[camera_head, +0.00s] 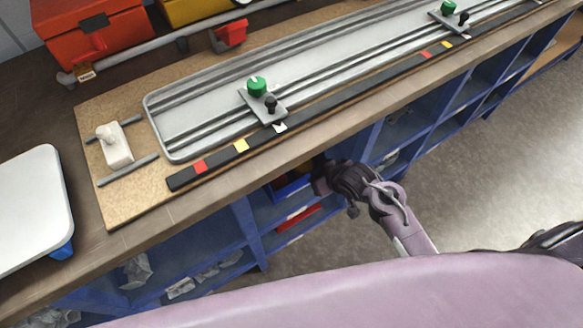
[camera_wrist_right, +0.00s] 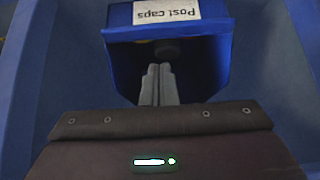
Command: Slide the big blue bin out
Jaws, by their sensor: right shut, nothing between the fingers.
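A blue bin (camera_wrist_right: 200,70) with a white label reading "Post caps" (camera_wrist_right: 167,11), upside down in the right wrist view, sits in a shelf bay under the bench. In the head view a blue bin (camera_head: 291,187) shows partly below the bench edge, beside my right gripper (camera_head: 322,176). In the wrist view my right gripper (camera_wrist_right: 159,70) has its two fingers together and empty. Its tips lie in front of the bin's dark area below the label; I cannot tell whether they touch it. My left gripper is not in view.
The bench edge (camera_head: 345,130) overhangs the blue shelving (camera_head: 225,232). A red item (camera_head: 298,222) lies on a shelf below the bin. A metal track on a board (camera_head: 200,115) covers much of the bench top. The floor (camera_head: 490,180) at the right is clear.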

